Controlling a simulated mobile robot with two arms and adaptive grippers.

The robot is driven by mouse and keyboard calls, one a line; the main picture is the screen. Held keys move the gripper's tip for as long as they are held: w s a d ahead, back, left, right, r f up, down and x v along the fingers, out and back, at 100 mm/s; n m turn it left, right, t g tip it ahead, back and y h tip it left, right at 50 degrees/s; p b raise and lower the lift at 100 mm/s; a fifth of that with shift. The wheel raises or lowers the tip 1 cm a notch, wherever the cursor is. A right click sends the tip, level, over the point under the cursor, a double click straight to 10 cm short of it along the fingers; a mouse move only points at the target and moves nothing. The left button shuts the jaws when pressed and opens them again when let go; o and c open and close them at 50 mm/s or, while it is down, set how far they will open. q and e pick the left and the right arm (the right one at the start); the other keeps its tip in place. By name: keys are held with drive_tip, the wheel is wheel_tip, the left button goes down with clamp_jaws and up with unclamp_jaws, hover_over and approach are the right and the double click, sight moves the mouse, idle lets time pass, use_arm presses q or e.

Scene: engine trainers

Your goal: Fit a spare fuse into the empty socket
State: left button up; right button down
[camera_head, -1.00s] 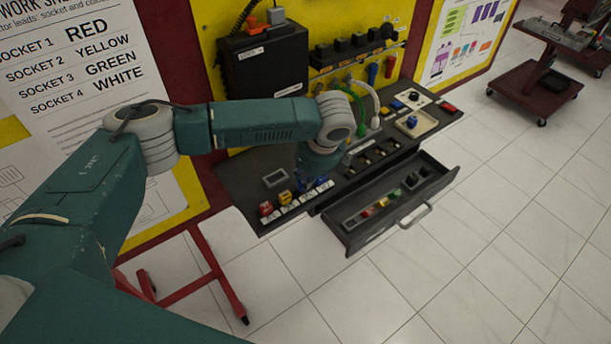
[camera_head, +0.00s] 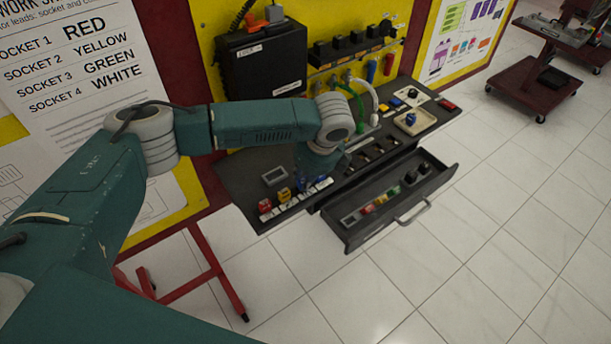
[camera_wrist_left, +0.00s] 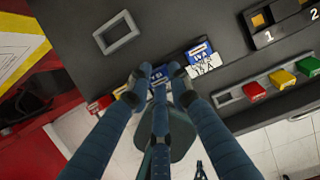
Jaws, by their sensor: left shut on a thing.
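My left gripper (camera_wrist_left: 155,82) is shut on a blue fuse (camera_wrist_left: 158,71) in the left wrist view. It holds the fuse at the fuse row, between the yellow fuse (camera_head: 284,196) and another blue fuse (camera_wrist_left: 200,52). The fingers hide the fuse's lower part, so I cannot tell whether it is seated. The red fuse (camera_head: 265,208) stands at the row's left end. White labels lie along the row's front. In the open drawer, a grey spare-fuse strip (camera_head: 350,219) has an empty left end and red, yellow and green fuses (camera_head: 380,200). My right gripper is out of view.
The open drawer (camera_head: 345,242) juts out in front of the bench top. A grey rectangular frame (camera_head: 275,176) lies behind the fuse row. Numbered slots (camera_wrist_left: 268,38) are to the right. A dark box (camera_head: 262,65) and hanging cables stand behind.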

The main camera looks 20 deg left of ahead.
use_arm(q)
drive_tip(key=shift+f, duration=0.45)
drive_tip(key=o, duration=0.5)
drive_tip(key=shift+o, duration=0.2)
drive_tip(key=p+v, duration=0.5)
drive_tip(key=p, duration=0.1)
drive_tip(key=shift+r, duration=0.25)
